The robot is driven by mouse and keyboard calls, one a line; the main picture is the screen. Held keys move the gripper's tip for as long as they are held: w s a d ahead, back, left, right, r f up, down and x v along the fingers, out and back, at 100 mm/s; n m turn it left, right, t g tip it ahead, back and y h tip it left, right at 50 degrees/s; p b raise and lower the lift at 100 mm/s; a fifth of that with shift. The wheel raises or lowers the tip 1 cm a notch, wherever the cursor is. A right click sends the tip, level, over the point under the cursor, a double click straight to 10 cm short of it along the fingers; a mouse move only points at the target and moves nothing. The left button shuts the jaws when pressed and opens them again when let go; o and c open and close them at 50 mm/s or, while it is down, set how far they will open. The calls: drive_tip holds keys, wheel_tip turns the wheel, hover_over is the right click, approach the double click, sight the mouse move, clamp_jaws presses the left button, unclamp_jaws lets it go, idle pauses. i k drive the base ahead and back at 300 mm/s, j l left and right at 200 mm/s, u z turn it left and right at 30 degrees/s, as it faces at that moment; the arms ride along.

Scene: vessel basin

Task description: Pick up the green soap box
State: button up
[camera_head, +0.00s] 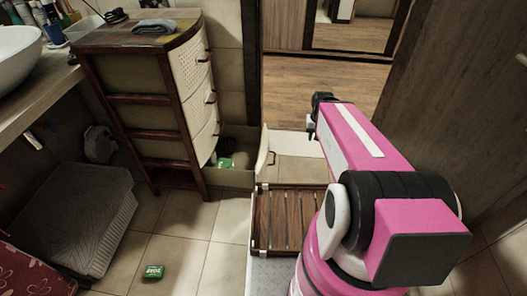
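A small green box with pale lettering (153,271) lies flat on the tiled floor at the lower left, apart from other things. A second green item (226,163) sits in the open bottom drawer (238,178) of the cabinet; it is too small to identify. I cannot tell from the picture which of the two is the soap box. My pink arm reaches away from the right, and my gripper (314,112) shows only partly at its far end, above the floor and well apart from both green items. Its fingers are too small and turned away to read.
The drawer cabinet (140,85) stands left of centre, its bottom drawer pulled out. A slatted wooden mat (287,222) lies beside my arm. A grey stepped stool (75,215) and red patterned fabric (30,272) are at left. Tiles around the floor box are clear.

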sight(153, 272)
drive_tip(key=k+u, duration=0.25)
drive_tip(key=k, duration=0.4)
drive_tip(key=u, duration=2.05)
drive_tip(key=j+z, duration=0.15)
drive_tip(key=z, duration=0.3)
drive_tip(key=j+z, duration=0.1)
drive_tip(key=z, duration=0.35)
drive_tip(key=j+z, duration=0.1)
drive_tip(key=z, duration=0.35)
drive_tip(key=k+j+z, duration=0.65)
drive_tip(key=k+j, duration=0.15)
drive_tip(key=k+j+z, duration=0.3)
drive_tip(key=k, duration=0.25)
drive_tip(key=k+j, duration=0.15)
drive_tip(key=k, duration=0.3)
